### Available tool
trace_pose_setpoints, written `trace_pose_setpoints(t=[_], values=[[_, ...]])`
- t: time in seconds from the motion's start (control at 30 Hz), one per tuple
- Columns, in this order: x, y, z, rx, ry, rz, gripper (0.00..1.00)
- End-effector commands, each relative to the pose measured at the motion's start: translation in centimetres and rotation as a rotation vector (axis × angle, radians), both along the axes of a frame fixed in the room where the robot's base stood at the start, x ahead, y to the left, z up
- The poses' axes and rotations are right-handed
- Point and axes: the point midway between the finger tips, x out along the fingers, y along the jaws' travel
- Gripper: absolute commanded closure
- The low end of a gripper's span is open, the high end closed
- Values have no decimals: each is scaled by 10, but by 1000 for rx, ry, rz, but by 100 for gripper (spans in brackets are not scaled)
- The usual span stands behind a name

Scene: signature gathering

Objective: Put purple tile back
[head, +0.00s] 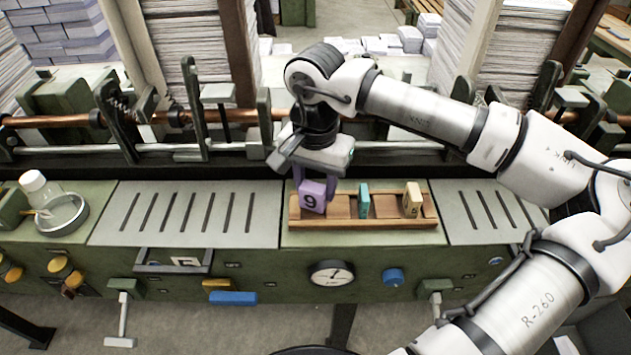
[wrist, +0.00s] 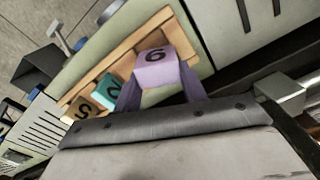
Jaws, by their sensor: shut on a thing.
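My gripper (head: 313,186) points down over the rack and is shut on the purple tile. The tile looks slightly tilted; I cannot tell whether its base touches the rack floor. A teal tile (head: 364,200) stands in the middle of the rack and a cream tile (head: 412,199) stands further right. Both show in the wrist view, the teal one (wrist: 110,88) nearer the purple tile.
The rack sits on a green machine bench between slotted grey plates (head: 180,213). A copper-coloured roller (head: 60,121) and upright levers run behind it. A small tray (head: 173,262) holds a lettered tile below.

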Motion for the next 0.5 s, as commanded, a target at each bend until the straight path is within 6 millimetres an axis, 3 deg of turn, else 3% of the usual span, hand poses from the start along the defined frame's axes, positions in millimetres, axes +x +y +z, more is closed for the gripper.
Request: trace_pose_setpoints(t=[0.13,0.17,0.3,0.5], values=[[0,0,-1,0,0,0,86],[0,0,-1,0,0,0,55],[0,0,-1,0,0,0,37],[0,0,-1,0,0,0,37]])
